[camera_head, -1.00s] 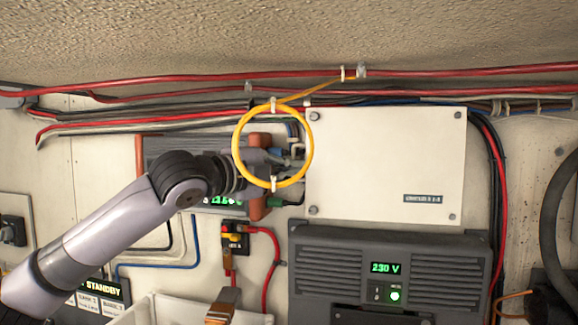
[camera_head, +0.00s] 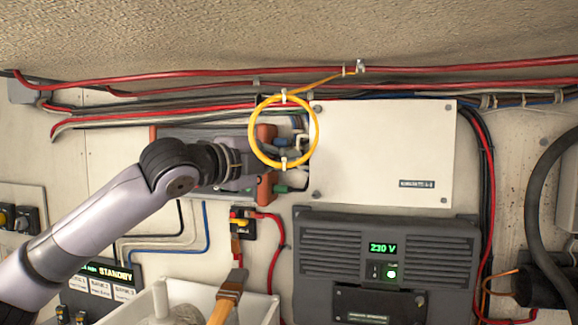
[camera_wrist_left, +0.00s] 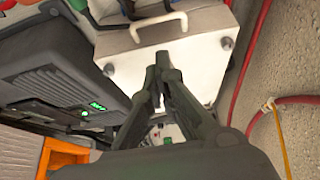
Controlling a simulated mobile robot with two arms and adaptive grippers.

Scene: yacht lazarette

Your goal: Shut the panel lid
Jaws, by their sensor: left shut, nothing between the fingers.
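The white panel lid (camera_head: 385,150), with fasteners at its corners and a small dark label, is right of centre in the head view. Whether it stands slightly open is hard to tell. A white plate with a pale handle and two knobs (camera_wrist_left: 150,90) lies beyond the fingers in the wrist view. My left gripper (camera_wrist_left: 163,62) is shut and empty; its tips overlap the plate in the picture, and contact cannot be told. In the head view it is left of the lid, its fingers partly hidden behind the yellow cable loop (camera_head: 256,149). My right gripper is out of view.
A dark inverter (camera_head: 450,245) reading 230 V is below the lid. Red cables (camera_head: 220,83) run above it. A white bin (camera_head: 190,290) stands at the bottom. A dark unit with orange ends (camera_head: 266,187) is behind my left gripper.

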